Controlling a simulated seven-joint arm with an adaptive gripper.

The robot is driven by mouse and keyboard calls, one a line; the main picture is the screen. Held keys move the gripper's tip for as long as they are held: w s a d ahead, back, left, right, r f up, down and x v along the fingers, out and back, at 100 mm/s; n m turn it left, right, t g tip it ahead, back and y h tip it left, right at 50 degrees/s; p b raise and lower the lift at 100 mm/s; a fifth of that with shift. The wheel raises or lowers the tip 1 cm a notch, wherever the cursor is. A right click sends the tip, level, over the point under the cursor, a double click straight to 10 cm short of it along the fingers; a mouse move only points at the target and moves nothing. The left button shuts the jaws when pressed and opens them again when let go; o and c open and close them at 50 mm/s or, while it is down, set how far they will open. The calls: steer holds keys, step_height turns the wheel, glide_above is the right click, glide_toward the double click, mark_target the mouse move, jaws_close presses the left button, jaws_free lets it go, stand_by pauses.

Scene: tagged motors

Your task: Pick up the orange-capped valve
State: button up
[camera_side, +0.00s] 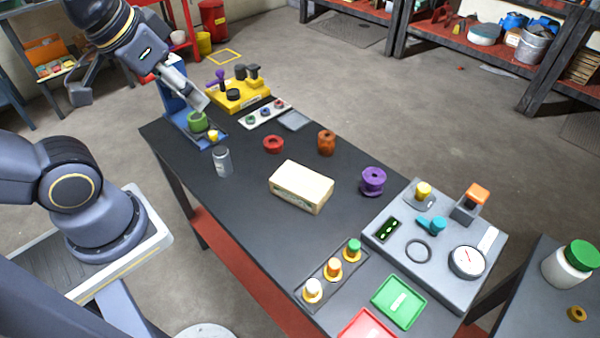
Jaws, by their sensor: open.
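Two things with orange tops could match. One is a small piece with an orange cap (334,265), upright in the middle of a dark rack (322,281) between a white-capped piece (312,287) and a green-capped piece (354,246). The other is an orange block-shaped cap (477,193) on a grey mount on the grey panel (466,291) at the right. I cannot tell which is the valve. My gripper (200,101) is open at the table's far left end, above and close to a green ring (197,121) in a blue fixture, far from both.
A cream box (300,186) lies mid-table. A red ring (273,144), a rust-coloured cylinder (326,143), a purple spool (373,181) and a clear bottle (223,162) stand around it. Green (399,301) and red (368,325) trays lie at the near end.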

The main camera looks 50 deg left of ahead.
steer(key=w+d+r+m+h, duration=0.1)
steer(key=w+d+m, duration=0.2)
steer(key=w+d, duration=0.45)
steer(key=m+g, duration=0.5)
steer(key=m, duration=0.1)
glide_above(335, 263)
step_height(335, 263, down, 27)
steer(key=shift+w+r, duration=0.1)
steer(key=shift+r, duration=0.05)
steer(key=shift+f, duration=3.2)
